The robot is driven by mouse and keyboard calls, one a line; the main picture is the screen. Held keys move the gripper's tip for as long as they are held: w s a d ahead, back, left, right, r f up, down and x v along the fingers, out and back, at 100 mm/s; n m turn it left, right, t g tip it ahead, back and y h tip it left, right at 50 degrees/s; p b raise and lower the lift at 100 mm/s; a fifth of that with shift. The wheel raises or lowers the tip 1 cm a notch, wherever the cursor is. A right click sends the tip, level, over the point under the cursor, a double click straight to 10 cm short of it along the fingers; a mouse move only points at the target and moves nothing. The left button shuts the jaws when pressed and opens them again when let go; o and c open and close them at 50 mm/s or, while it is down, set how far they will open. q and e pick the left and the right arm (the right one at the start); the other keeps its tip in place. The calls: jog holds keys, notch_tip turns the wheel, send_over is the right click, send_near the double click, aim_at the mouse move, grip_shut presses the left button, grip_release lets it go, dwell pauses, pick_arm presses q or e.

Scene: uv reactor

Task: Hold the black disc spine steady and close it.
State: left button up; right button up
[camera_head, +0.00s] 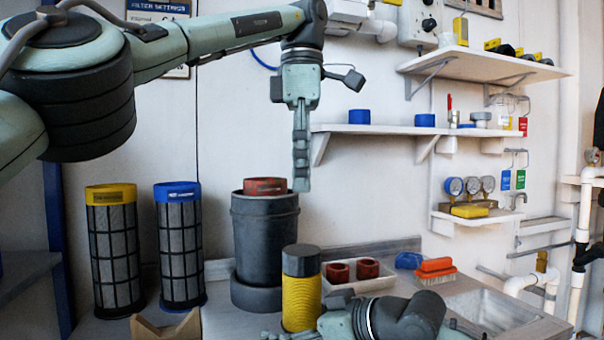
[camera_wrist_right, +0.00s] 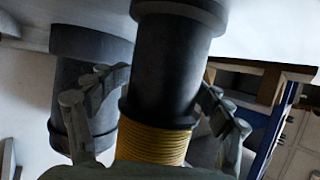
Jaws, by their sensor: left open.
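The black disc spine appears to be the upright cylinder with a black top (camera_head: 301,262) and yellow ribbed body (camera_head: 301,302) on the counter. In the right wrist view its black part (camera_wrist_right: 165,75) rises above yellow ribs (camera_wrist_right: 152,143). My right gripper (camera_wrist_right: 168,90) has a finger on each side of it; whether they touch it is unclear. In the head view that gripper (camera_head: 310,334) is low at the cylinder's foot, partly cut off. My left gripper (camera_head: 301,185) is open and empty, pointing down above and behind the cylinder, seen edge-on.
A dark canister (camera_head: 264,245) with a red piece (camera_head: 265,186) on top stands behind left. Yellow-topped (camera_head: 112,250) and blue-topped (camera_head: 180,245) filters stand further left. A tray (camera_head: 383,283) with red rings, a brush (camera_head: 436,270) and a sink (camera_head: 485,310) are right. Shelves (camera_head: 375,129) line the wall.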

jog(key=v, duration=1.2)
dwell(0.3)
